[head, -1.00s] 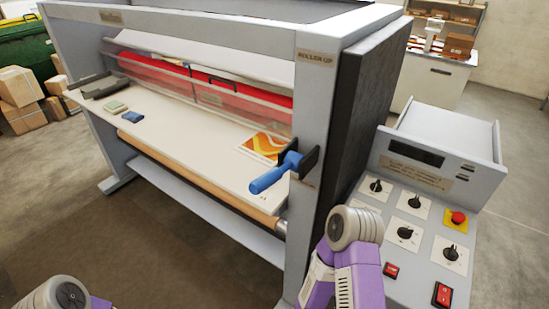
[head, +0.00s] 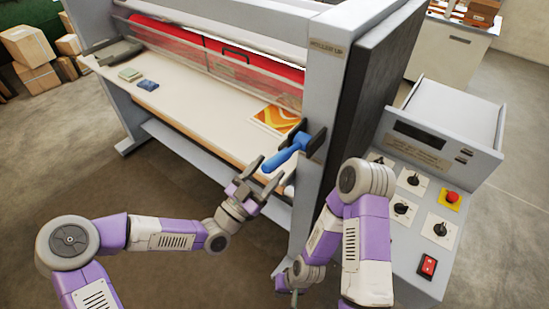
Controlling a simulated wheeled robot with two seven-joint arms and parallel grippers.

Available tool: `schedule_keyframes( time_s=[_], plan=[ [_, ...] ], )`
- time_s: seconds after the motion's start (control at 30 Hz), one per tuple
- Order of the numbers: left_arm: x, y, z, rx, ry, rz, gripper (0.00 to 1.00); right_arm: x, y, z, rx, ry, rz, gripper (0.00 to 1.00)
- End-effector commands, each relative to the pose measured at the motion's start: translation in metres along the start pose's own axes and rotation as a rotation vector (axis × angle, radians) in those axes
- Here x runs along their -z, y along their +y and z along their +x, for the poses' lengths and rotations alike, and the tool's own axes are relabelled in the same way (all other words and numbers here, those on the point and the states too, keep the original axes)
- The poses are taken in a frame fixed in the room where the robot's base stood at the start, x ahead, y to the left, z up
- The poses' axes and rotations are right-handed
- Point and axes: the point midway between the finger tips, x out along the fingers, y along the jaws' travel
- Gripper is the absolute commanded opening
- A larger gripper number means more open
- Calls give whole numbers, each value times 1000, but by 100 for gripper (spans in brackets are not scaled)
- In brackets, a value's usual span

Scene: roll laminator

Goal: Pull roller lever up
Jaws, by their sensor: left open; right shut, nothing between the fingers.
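The roller lever has a blue handle (head: 286,152) on a dark bracket on the laminator's right post, below a "ROLLER UP" label (head: 326,47). The handle slants down toward the left. My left gripper (head: 258,172) is open, its fingers just below and left of the handle's free end. I cannot tell whether a finger touches it. My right gripper (head: 294,292) is low at the bottom of the view, beside the post, shut and partly hidden by my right arm.
The laminator table (head: 200,112) holds small pads at left and an orange patterned sheet (head: 275,119) near the lever. A control panel (head: 425,190) with knobs and a red emergency button (head: 452,197) stands at right. Cardboard boxes (head: 30,45) sit far left. Floor in front is open.

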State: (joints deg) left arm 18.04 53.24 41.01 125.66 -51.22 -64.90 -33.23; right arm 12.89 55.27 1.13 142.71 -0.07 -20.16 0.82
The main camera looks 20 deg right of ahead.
Motion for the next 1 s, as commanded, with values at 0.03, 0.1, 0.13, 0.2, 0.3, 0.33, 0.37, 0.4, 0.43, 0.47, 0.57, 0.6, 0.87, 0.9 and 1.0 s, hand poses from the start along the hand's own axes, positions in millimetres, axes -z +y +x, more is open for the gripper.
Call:
schedule_keyframes(
  time_s=[0.03,0.1,0.13,0.2,0.3,0.33,0.37,0.4,0.43,0.47,0.57,0.6,0.87,0.9,1.0],
  plan=[
    [2,1,10,-1,1,-2,60,0,-1,-4,0,0,0,0],
    [1,0,19,-1,0,-2,60,0,-2,-6,0,0,0,0],
    [1,0,22,-1,0,-1,60,0,-2,-7,0,0,0,0],
    [0,0,28,0,-1,-2,60,0,-3,-8,0,0,0,0],
    [0,0,32,0,-3,-3,60,0,-3,-9,0,0,0,0],
    [-1,0,33,0,-4,-3,60,0,-3,-9,0,0,0,0],
    [-1,0,33,0,-4,-3,60,0,-3,-9,0,0,0,0],
    [-1,0,33,0,-4,-3,60,0,-3,-9,0,0,0,0],
    [-1,0,33,0,-4,-3,60,0,-3,-8,0,0,0,0],
    [-1,0,33,0,-4,-3,60,0,-3,-8,0,0,0,0],
    [-1,0,33,0,-4,-3,60,0,-3,-8,0,0,0,0],
    [-1,0,33,0,-4,-3,54,0,-3,-8,0,0,0,0],
    [-1,0,33,0,-4,-3,14,0,-3,-8,0,0,0,0],
    [-1,0,33,0,-4,-3,8,0,-3,-8,0,0,0,0],
    [-1,0,33,0,-4,-3,0,0,-3,-8,0,0,0,0]
  ],
)
